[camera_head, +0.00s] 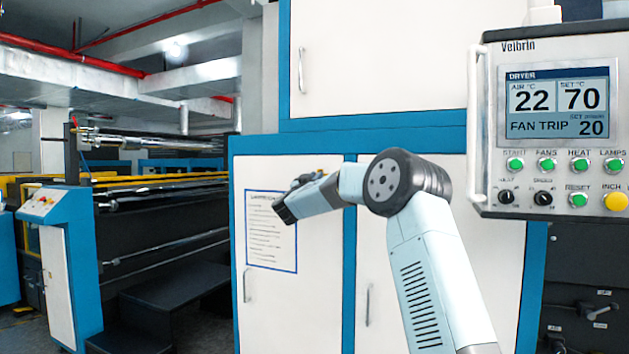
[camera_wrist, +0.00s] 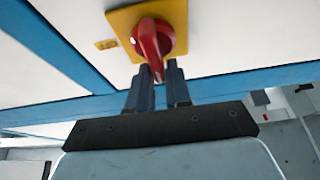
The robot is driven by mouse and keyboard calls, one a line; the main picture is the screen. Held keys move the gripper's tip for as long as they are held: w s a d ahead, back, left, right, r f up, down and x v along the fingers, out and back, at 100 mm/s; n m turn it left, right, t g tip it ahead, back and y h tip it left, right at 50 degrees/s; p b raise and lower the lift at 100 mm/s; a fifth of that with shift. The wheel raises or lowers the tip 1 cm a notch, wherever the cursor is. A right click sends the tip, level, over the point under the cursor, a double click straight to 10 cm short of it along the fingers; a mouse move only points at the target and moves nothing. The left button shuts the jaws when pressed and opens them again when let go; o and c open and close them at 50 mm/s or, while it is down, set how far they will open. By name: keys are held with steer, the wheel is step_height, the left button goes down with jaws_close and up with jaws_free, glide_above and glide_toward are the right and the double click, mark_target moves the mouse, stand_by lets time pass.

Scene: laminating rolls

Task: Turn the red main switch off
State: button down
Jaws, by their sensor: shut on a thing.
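The red main switch (camera_wrist: 154,40) is a red rotary handle on a yellow plate (camera_wrist: 177,13), fixed to a white cabinet panel, in the wrist view. A small white mark shows on the left of its round base. The handle's grip points down in the picture, toward my gripper (camera_wrist: 158,72). My two dark fingers are shut on the lower end of the handle, one on each side. In the head view my arm reaches to the white cabinet, and the switch and fingertips are hidden behind my wrist.
A control panel (camera_head: 552,130) hangs at the right; its screen reads FAN TRIP, air 22, set 70. A framed notice (camera_head: 271,232) is on the cabinet door behind my wrist. Cabinet handles (camera_head: 301,70) stick out nearby. A roller machine (camera_head: 150,210) stands at the left.

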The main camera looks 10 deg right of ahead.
steer(key=shift+w+f, duration=0.15)
steer(key=shift+f, duration=0.3)
steer(key=shift+s+d+f+m+g+h, duration=0.3)
steer(key=shift+m+g, duration=1.15)
steer(key=shift+m, duration=2.2)
steer(key=shift+s+d+f+m+g+h, duration=0.1)
steer(key=shift+f+m+g+h, duration=0.2)
steer(key=shift+m+g, duration=2.2)
steer(key=shift+s+d+f+m+g+h, duration=0.15)
steer(key=shift+s+f+m+g+h, duration=0.2)
steer(key=shift+m, duration=4.4)
steer(key=shift+w+r, duration=0.15)
steer(key=c, duration=1.1)
jaws_free()
steer(key=shift+w, duration=0.1)
steer(key=shift+c, duration=0.2)
